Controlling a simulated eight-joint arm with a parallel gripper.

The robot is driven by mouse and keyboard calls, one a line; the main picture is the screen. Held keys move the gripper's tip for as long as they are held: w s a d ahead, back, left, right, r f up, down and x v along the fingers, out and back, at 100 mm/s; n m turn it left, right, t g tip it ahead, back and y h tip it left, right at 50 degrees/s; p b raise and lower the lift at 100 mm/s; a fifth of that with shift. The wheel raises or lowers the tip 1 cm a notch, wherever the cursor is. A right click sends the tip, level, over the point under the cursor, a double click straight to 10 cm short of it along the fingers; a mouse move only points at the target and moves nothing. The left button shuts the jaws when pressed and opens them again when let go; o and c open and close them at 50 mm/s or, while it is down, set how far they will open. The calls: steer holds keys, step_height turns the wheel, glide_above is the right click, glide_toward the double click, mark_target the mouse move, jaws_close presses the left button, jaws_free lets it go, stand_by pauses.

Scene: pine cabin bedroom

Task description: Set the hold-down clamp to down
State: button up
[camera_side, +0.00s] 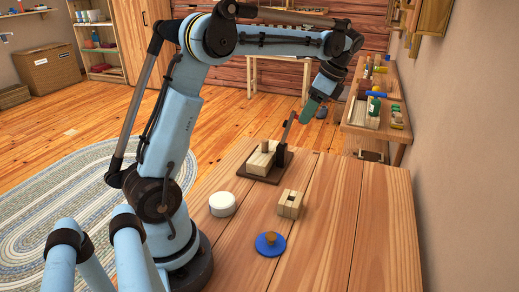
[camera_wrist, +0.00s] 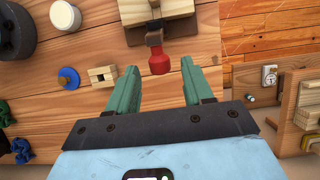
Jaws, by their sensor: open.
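The hold-down clamp has a dark base (camera_side: 272,176) with a pale wooden block (camera_side: 262,157) on it, at the far part of the table. Its dark lever (camera_side: 285,131) stands raised, tilted up and to the right. The lever's red knob (camera_wrist: 160,64) shows in the wrist view; in the side view I cannot make it out. My gripper (camera_side: 307,112) is beside the lever's upper end. In the wrist view my gripper (camera_wrist: 159,68) is open, and the knob appears between its green fingertips, with gaps on both sides. Whether they are level with it in depth is unclear.
A white round container (camera_side: 222,204), a wooden block with a hole (camera_side: 290,204) and a blue disc with a wooden knob (camera_side: 270,243) stand on the table (camera_side: 345,235). The table's right part is clear. A cluttered bench (camera_side: 395,133) stands beyond, along the right wall.

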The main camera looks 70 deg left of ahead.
steer(key=shift+s+a+f, duration=0.15)
steer(key=shift+s+f, duration=0.05)
steer(key=shift+f, duration=0.4)
steer(key=shift+c, duration=0.2)
jaws_close()
